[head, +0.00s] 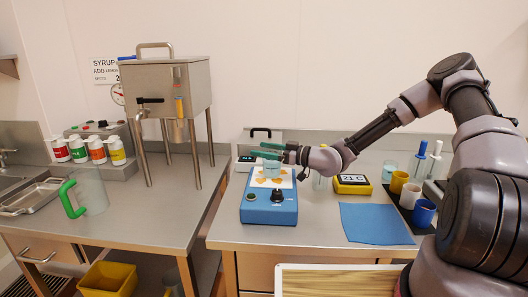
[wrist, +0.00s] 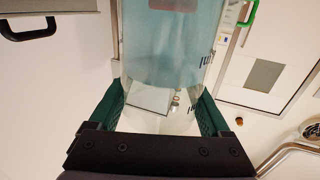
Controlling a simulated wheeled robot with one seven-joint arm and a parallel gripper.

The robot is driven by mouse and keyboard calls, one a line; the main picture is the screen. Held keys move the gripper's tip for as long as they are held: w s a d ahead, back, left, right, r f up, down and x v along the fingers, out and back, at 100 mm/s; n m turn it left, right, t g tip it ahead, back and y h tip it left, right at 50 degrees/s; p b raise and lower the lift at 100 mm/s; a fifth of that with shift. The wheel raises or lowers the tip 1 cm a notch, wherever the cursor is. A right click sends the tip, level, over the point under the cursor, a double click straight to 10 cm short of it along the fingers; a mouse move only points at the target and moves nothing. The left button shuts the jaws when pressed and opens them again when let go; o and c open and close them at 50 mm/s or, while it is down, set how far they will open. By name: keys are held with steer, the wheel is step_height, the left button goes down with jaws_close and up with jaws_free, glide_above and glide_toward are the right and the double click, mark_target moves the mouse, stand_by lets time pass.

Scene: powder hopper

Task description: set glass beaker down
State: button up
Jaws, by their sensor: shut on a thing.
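My gripper (head: 270,152) is shut on a clear glass beaker (head: 271,168), with its green fingers on either side of it. The beaker is over the white, orange-stained top (head: 263,181) of a blue stirrer unit (head: 268,210). I cannot tell whether its base touches the top. In the wrist view the beaker (wrist: 172,50) fills the middle, between the green fingers (wrist: 160,112), with printed marks on its right side.
A yellow display box (head: 352,185), a blue mat (head: 376,224) and several cups, including a blue one (head: 424,213), are to the right. A steel hopper (head: 167,90) and a green-handled jug (head: 88,192) stand on the left bench. Bare bench lies between stirrer and mat.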

mark_target(281, 167)
steer(key=shift+f, duration=0.3)
steer(key=o, duration=1.5)
steer(key=shift+c, duration=0.2)
steer(key=v, duration=1)
steer(key=shift+w+d+r, duration=0.1)
steer(key=shift+d, duration=0.05)
steer(key=s+d+f, duration=0.2)
steer(key=d+f, duration=0.2)
steer(key=f, duration=0.1)
steer(key=x, duration=0.4)
steer(key=shift+a, duration=0.2)
steer(key=shift+x, duration=2.85)
